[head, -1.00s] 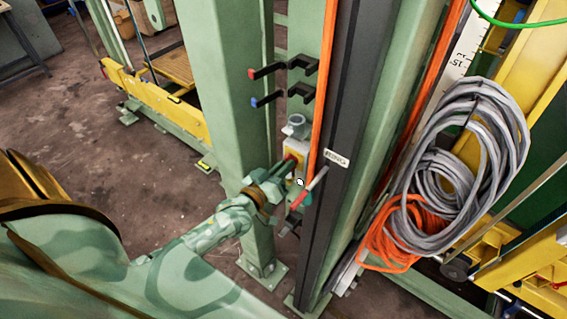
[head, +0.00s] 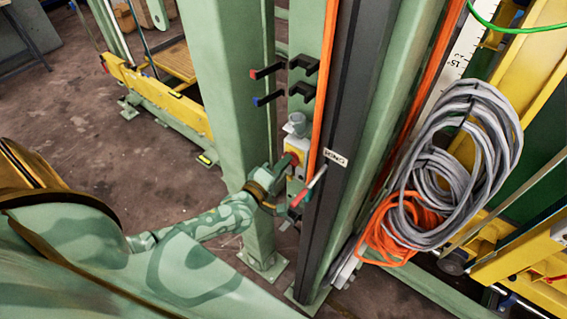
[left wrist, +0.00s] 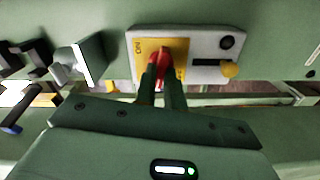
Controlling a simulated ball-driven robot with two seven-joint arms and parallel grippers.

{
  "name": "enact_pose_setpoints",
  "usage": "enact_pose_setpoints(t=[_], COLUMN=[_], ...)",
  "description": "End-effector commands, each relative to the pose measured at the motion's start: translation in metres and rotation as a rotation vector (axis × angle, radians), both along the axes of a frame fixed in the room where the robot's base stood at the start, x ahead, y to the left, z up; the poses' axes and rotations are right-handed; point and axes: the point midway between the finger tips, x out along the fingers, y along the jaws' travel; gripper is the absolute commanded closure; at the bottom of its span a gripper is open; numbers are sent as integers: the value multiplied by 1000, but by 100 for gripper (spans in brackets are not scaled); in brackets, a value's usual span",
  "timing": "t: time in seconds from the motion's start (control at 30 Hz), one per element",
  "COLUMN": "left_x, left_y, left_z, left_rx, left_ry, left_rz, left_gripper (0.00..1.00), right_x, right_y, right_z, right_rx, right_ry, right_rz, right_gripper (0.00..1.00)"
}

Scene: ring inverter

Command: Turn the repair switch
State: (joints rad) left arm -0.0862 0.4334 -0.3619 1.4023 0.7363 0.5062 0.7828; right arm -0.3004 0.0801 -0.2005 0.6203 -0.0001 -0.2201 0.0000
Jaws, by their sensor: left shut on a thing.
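The repair switch is a red knob (left wrist: 163,58) on a yellow plate (left wrist: 141,47) marked ON, set in a light grey box (left wrist: 205,44) in the left wrist view. My left gripper (left wrist: 164,72) is shut on the red knob, its two fingers on either side of it. In the head view the left gripper (head: 284,172) reaches the switch box from the left, and the red knob (head: 292,158) shows just above the fingers. The fingers hide part of the knob and plate. My right gripper is not in view.
Black hooks with red and blue tips (head: 268,72) stick out above the box. A red-tipped lever (head: 308,187) is close on the right, beside a dark rail (head: 335,120). Grey cable coils (head: 455,165) hang further right.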

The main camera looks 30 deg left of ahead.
Motion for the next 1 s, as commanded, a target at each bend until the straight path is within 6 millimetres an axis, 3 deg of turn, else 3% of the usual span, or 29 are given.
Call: enact_pose_setpoints(t=[0.4, 1.0], left_x=[0, 0], left_y=[0, 0], left_z=[-2, -2], left_rx=[-209, -247], left_ry=[17, 20], left_rz=[0, 0], left_gripper=[100, 100], right_x=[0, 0], right_y=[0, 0], right_z=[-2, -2], right_rx=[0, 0], right_ry=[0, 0], right_rz=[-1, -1], right_gripper=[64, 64])
